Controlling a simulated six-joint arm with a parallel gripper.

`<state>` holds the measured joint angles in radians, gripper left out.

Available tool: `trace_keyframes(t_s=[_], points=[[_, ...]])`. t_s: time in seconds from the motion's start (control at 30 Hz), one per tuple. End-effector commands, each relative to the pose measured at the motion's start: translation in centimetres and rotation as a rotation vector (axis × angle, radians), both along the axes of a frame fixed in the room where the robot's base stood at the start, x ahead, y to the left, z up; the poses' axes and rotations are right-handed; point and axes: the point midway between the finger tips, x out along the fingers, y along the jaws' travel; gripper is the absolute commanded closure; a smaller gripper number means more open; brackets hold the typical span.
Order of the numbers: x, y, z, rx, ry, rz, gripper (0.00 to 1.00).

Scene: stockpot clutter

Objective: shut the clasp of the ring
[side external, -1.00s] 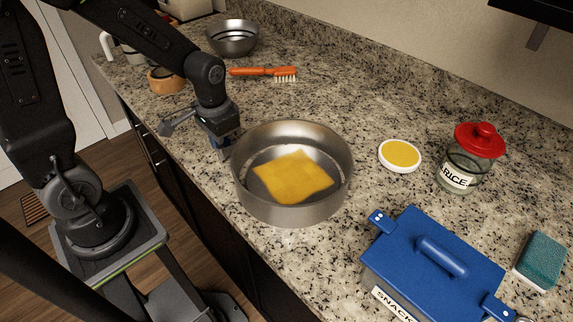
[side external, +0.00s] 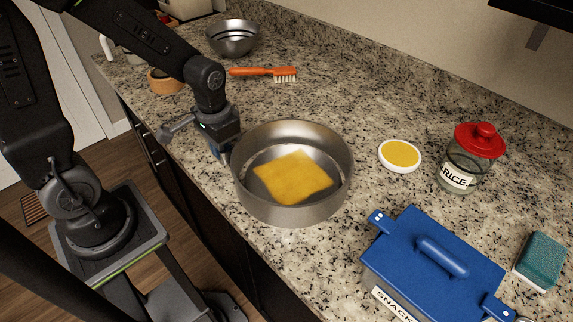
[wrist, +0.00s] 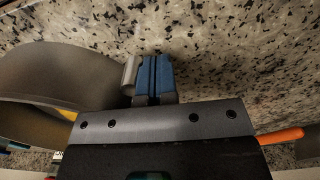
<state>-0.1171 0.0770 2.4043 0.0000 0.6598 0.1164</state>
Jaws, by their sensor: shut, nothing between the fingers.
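The ring is a round brushed-metal band (side external: 292,203) standing on the counter, with a yellow cloth (side external: 293,177) lying inside it. In the wrist view its curved wall (wrist: 50,72) fills the left side. A grey curled metal piece (wrist: 129,74), which looks like the clasp lever, stands beside my fingers. My gripper (side external: 220,153) is low at the left outer side of the ring, and its blue fingers (wrist: 155,72) are together with nothing between them. The lever seems to touch or nearly touch the left finger. The clasp is hidden in the side view, and I cannot tell how far it is closed.
An orange brush (side external: 264,72) and a metal bowl (side external: 232,38) lie behind. A white-rimmed yellow disc (side external: 400,155), a red-lidded rice jar (side external: 465,165), a blue-lidded snack box (side external: 405,245) and a green sponge (side external: 541,259) are to the right.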

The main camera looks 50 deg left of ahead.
Motion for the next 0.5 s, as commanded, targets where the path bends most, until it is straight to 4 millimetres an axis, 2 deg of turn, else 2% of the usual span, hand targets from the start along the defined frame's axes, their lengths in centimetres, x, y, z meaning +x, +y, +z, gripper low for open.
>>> trace_keyframes(t_s=[0.5], points=[[-0.2, -0.9, 0.0, 0.000, 0.001, 0.000, 1.00]])
